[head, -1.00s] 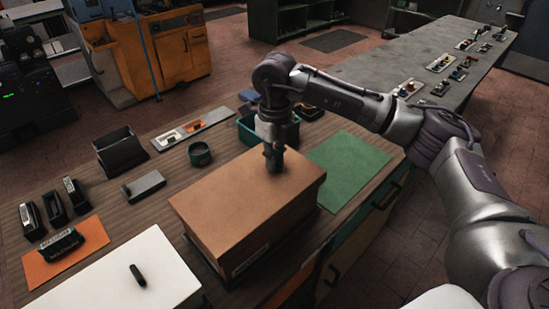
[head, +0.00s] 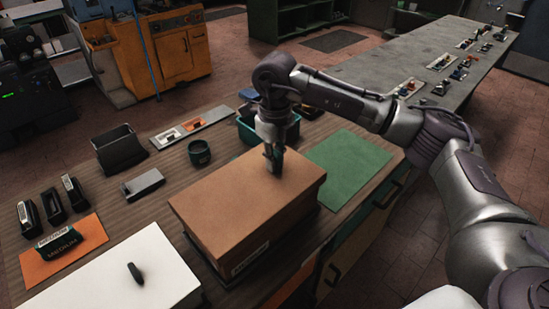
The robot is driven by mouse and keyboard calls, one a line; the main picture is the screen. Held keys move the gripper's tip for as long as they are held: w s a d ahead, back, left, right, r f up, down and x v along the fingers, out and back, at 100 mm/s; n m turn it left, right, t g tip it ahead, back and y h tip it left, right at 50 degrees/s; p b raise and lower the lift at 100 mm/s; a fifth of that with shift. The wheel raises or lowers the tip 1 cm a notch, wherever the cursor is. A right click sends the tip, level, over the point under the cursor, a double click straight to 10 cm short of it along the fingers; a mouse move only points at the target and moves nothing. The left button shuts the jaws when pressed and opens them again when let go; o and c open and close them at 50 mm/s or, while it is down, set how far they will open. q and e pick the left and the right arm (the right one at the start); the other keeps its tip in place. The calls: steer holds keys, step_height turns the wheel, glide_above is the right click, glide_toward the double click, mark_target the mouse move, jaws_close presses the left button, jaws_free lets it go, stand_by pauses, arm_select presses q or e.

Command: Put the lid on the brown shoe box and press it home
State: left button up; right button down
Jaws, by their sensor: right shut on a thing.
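The brown shoe box (head: 236,266) stands on the wooden bench, with its brown lid (head: 235,196) lying over its top. The lid looks level and lined up with the box. I cannot tell whether a small gap is left under its rim. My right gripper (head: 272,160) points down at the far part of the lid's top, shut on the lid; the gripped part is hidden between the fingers. My left gripper is not in view.
A white box (head: 110,278) with a dark handle is at front left, near an orange mat (head: 65,262) with a MEDIUM block. A green mat (head: 347,160) lies right of the brown box. A green bin (head: 252,133) is behind. Small holders stand at the left.

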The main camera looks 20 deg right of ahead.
mark_target(275, 173)
steer(key=shift+f, duration=0.3)
steer(key=shift+f, duration=0.1)
steer(key=shift+f+b, duration=0.95)
steer(key=shift+f+b, duration=0.45)
steer(key=shift+f, duration=0.1)
stand_by(0.5)
steer(key=shift+s+f+b, duration=0.1)
steer(key=shift+f+b, duration=0.25)
stand_by(0.9)
steer(key=c, duration=0.6)
jaws_free()
steer(key=shift+r, duration=0.15)
steer(key=shift+c, duration=0.2)
steer(key=shift+r, duration=0.15)
